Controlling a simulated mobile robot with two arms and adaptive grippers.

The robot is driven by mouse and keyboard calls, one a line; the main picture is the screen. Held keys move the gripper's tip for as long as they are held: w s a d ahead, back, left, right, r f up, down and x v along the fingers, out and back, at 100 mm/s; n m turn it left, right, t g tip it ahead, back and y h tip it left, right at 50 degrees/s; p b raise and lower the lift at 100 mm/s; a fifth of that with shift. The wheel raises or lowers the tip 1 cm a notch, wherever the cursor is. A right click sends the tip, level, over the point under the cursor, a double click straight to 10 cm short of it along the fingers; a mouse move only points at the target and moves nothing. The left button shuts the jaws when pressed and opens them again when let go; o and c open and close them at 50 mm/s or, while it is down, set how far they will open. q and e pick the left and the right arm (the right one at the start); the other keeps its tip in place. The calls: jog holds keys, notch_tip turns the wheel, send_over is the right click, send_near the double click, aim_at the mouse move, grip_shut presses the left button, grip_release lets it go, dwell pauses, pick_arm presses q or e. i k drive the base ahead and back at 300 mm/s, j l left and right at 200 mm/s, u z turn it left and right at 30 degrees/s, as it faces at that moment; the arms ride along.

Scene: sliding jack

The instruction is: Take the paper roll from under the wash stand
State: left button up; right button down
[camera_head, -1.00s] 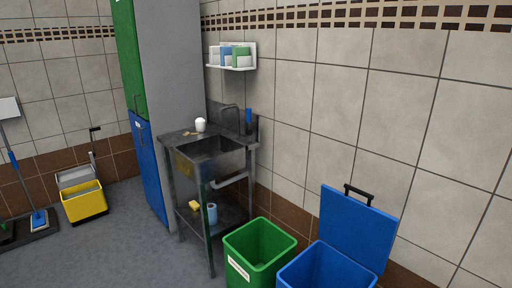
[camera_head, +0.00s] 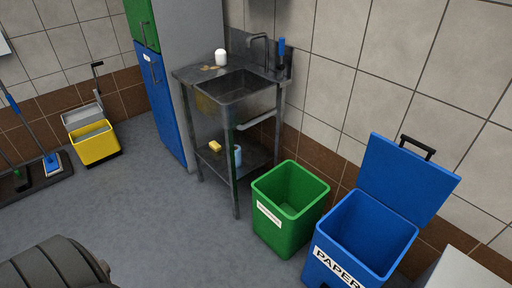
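The metal wash stand (camera_head: 187,78) stands against the tiled wall, with a sink basin and tap on top and a lower shelf. A small light-blue roll (camera_head: 238,155), which looks like the paper roll, stands upright on the lower shelf. It is partly hidden behind the stand's front leg. A yellow sponge (camera_head: 215,146) lies to its left on the same shelf. Neither of my grippers is in view.
An open green bin (camera_head: 278,238) stands right of the wash stand, with an open blue PAPER bin (camera_head: 391,276) beyond it. A yellow mop bucket (camera_head: 96,148) and mops stand at left. A blue and green locker (camera_head: 167,112) adjoins the stand.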

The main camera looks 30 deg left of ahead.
aim_at(238, 152)
jog(key=j+z, duration=0.5)
jog(key=j, duration=2.55)
